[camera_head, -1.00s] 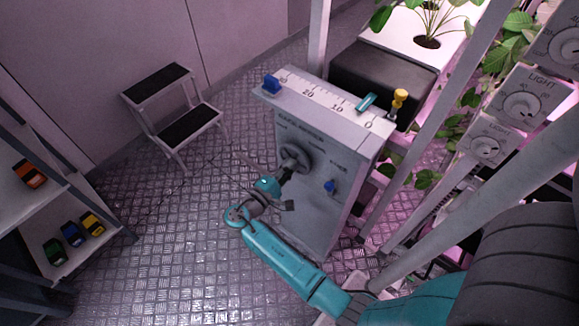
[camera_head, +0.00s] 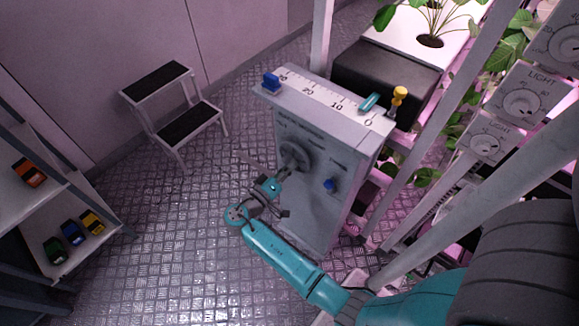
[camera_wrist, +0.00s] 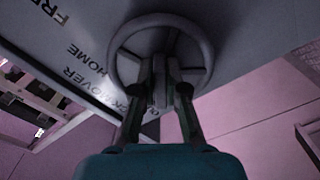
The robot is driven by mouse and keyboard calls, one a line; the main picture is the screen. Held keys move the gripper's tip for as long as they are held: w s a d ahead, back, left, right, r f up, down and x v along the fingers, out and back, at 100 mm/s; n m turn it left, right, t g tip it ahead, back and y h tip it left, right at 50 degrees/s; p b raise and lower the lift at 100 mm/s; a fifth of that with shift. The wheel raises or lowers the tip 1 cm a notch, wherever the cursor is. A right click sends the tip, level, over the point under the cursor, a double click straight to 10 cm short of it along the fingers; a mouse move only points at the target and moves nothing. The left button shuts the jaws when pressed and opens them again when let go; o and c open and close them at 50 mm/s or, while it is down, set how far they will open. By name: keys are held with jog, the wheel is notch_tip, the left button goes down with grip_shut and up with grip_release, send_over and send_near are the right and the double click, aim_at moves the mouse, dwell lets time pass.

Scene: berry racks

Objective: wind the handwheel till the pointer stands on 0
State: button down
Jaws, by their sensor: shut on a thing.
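The handwheel (camera_head: 294,155) is a grey spoked wheel on the front face of a grey cabinet (camera_head: 305,205). My gripper (camera_head: 286,168) reaches it from the front and is shut on it. In the wrist view the wheel's rim (camera_wrist: 122,68) surrounds the fingers, and my gripper (camera_wrist: 160,92) closes on the hub or a spoke; which one I cannot tell. A teal pointer (camera_head: 370,102) stands on the scale (camera_head: 325,97) on the cabinet's top, between 10 and 0 and nearer to 0. The scale reads 30, 20, 10, 0 from left to right.
A step stool (camera_head: 175,110) stands at the left. Rack posts and light dials (camera_head: 521,103) crowd the right.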

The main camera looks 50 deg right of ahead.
jog(key=m, duration=0.6)
jog(key=shift+w+f+m, duration=0.2)
jog(key=shift+f+m, duration=0.05)
jog(key=shift+m, duration=0.05)
jog(key=m, duration=0.5)
jog(key=shift+w, duration=0.25)
jog(key=shift+m, duration=0.4)
jog(key=c, duration=1.2)
grip_release()
jog(key=shift+a, duration=0.1)
jog(key=a, duration=1.2)
jog(key=shift+s, duration=0.15)
